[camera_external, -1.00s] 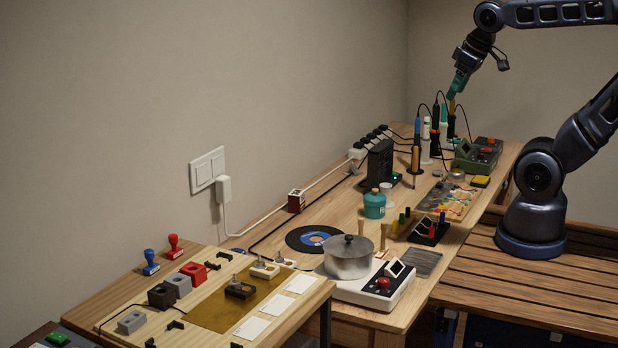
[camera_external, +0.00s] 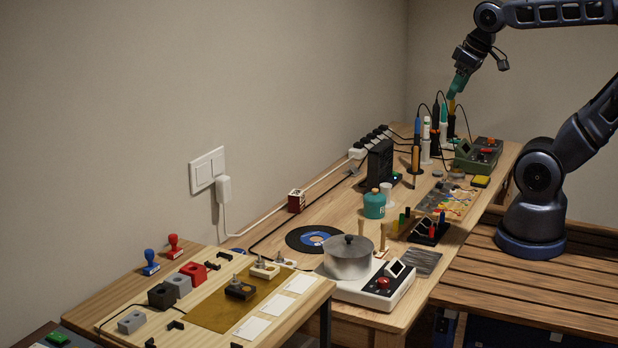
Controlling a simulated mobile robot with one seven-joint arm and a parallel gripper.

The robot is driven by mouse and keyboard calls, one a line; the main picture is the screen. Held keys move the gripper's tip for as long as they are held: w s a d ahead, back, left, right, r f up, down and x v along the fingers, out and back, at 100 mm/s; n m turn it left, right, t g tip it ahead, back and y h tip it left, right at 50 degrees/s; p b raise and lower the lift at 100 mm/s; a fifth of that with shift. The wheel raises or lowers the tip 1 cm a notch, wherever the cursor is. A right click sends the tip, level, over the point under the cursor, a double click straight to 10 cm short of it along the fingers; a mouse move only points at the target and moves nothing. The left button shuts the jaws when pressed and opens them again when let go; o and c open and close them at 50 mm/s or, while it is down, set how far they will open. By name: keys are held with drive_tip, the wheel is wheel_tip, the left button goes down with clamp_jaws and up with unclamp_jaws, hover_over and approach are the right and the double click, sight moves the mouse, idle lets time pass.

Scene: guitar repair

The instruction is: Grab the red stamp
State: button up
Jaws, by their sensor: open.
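The red stamp (camera_external: 174,246) stands upright at the back edge of the near wooden table (camera_external: 92,292), close to the wall. A blue stamp (camera_external: 150,262) stands just to its left and front, apart from it. My gripper (camera_external: 455,97) is high over the far end of the long workbench, pointing down. It is far from the red stamp. It is open, and its fingertips are small and partly lost against the tools behind them.
Between them on the workbench (camera_external: 283,222) are a lidded pot (camera_external: 348,258) on a white hotplate (camera_external: 397,293), a teal canister (camera_external: 374,205), a black box (camera_external: 380,165) and upright soldering tools (camera_external: 416,147). Grey, black and red blocks (camera_external: 194,272) sit near the stamps. Cables run along the wall.

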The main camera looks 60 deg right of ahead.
idle(0.3)
drive_tip(key=c, duration=0.5)
